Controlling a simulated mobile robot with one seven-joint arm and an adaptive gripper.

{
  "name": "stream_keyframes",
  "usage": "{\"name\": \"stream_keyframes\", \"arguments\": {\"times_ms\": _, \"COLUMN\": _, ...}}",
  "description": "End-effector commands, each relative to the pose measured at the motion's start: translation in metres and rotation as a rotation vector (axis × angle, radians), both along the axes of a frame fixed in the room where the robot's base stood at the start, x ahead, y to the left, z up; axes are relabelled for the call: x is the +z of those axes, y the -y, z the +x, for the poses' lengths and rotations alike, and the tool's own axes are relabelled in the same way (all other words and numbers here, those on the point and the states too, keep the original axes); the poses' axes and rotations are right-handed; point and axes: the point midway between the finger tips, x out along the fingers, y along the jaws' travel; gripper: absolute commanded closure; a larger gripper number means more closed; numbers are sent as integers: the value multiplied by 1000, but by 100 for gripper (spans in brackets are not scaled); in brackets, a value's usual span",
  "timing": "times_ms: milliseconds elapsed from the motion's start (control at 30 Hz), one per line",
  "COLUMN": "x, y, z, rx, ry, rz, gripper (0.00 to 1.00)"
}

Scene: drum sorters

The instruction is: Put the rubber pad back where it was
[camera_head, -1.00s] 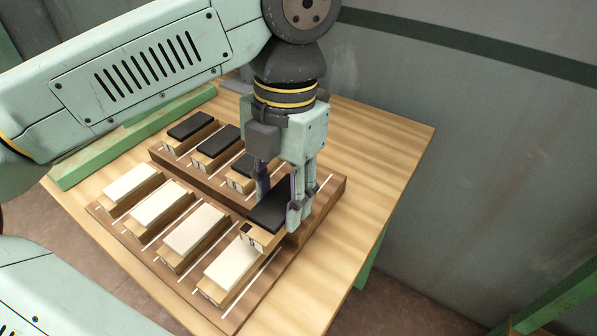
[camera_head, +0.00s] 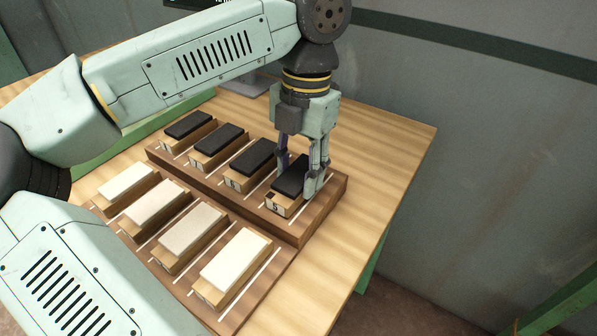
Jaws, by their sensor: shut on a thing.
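The rubber pad (camera_head: 290,178) is a black-topped block with a light wooden base and a dark mark on its front label. It is at the right end of the raised back row of the brown stepped rack (camera_head: 318,212). My gripper (camera_head: 304,178) is shut on it from above, with one finger on each side. The pad looks level and lined up with its neighbours. The near finger hides part of its right side, and I cannot tell whether its underside touches the rack.
Several black-topped blocks (camera_head: 252,157) fill the back row to the left. Several cream-topped blocks (camera_head: 235,262) stand in the lower front row. White lines mark the slots. The wooden table (camera_head: 385,150) is clear on the right, before a grey wall (camera_head: 480,120).

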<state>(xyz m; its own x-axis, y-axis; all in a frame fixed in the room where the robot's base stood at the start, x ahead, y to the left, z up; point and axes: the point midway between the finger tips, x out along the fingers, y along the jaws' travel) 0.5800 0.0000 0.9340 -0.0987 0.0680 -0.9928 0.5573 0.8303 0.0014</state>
Motion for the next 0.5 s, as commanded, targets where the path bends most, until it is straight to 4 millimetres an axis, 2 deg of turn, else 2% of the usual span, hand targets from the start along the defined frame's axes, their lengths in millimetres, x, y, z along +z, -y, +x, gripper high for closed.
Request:
{"name": "stream_keyframes", "arguments": {"times_ms": 167, "x": -4, "y": 0, "z": 0, "rx": 0, "ry": 0, "rz": 0, "gripper": 98}}
{"name": "stream_keyframes", "arguments": {"times_ms": 200, "x": -4, "y": 0, "z": 0, "rx": 0, "ry": 0, "rz": 0, "gripper": 62}}
{"name": "stream_keyframes", "arguments": {"times_ms": 500, "x": -3, "y": 0, "z": 0, "rx": 0, "ry": 0, "rz": 0, "gripper": 42}}
